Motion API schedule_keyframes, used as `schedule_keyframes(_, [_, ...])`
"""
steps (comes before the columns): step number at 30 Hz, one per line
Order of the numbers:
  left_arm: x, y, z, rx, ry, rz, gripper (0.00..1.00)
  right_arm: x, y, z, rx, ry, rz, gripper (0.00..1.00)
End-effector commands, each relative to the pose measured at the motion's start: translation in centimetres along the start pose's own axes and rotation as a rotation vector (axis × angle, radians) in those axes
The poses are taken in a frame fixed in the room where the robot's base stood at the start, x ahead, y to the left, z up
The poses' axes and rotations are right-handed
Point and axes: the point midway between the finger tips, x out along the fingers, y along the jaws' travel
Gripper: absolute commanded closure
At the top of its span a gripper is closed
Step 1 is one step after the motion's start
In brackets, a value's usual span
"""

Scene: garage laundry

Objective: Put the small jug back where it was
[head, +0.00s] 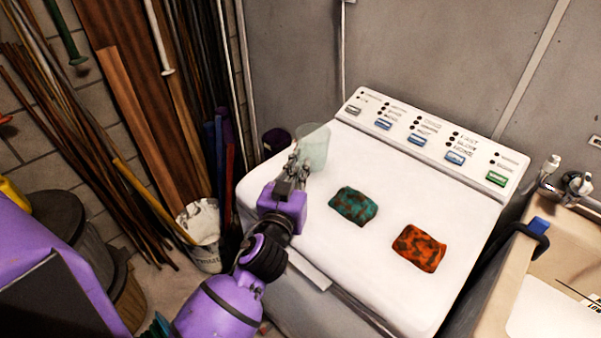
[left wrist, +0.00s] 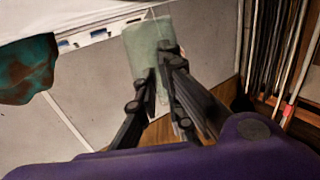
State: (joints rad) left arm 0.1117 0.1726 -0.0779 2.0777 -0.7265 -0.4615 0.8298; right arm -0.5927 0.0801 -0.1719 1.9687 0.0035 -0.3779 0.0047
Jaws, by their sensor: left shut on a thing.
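The small jug (head: 313,139) is a pale green, translucent vessel at the back left corner of the white washing machine (head: 290,220). My left gripper (head: 298,162) is shut on the jug from the near side. In the left wrist view the jug (left wrist: 146,45) sits between the dark fingers (left wrist: 160,62), and the fingertips cover part of its side. I cannot tell whether its base touches the machine's top. My right gripper is not in view.
A green and brown patterned packet (head: 354,206) and an orange and brown one (head: 419,248) lie on the machine's top. The control panel (head: 440,140) rises behind. A sink (head: 515,270) stands at the right. A bucket (head: 204,250) and leaning poles are at the left.

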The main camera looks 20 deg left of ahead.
Motion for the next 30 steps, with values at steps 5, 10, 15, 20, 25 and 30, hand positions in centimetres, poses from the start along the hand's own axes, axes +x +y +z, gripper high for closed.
schedule_keyframes(5, [-0.07,-0.01,1.62,0.0,-0.003,0.001,1.0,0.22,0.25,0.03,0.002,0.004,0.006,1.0])
schedule_keyframes(10, [-0.07,0.01,1.49,0.0,-0.002,0.001,1.0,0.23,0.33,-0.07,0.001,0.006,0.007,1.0])
schedule_keyframes(15, [-0.09,-0.01,1.94,0.001,-0.004,0.0,0.89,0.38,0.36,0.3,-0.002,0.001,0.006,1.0])
schedule_keyframes(20, [-0.08,0.0,1.82,0.001,-0.003,0.0,0.74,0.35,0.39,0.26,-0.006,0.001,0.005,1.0])
schedule_keyframes(25, [-0.08,0.0,1.82,0.001,-0.003,0.0,0.74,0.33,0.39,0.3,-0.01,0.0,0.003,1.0])
schedule_keyframes(30, [-0.13,0.01,1.17,0.001,0.0,0.001,0.74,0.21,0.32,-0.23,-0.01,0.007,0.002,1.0])
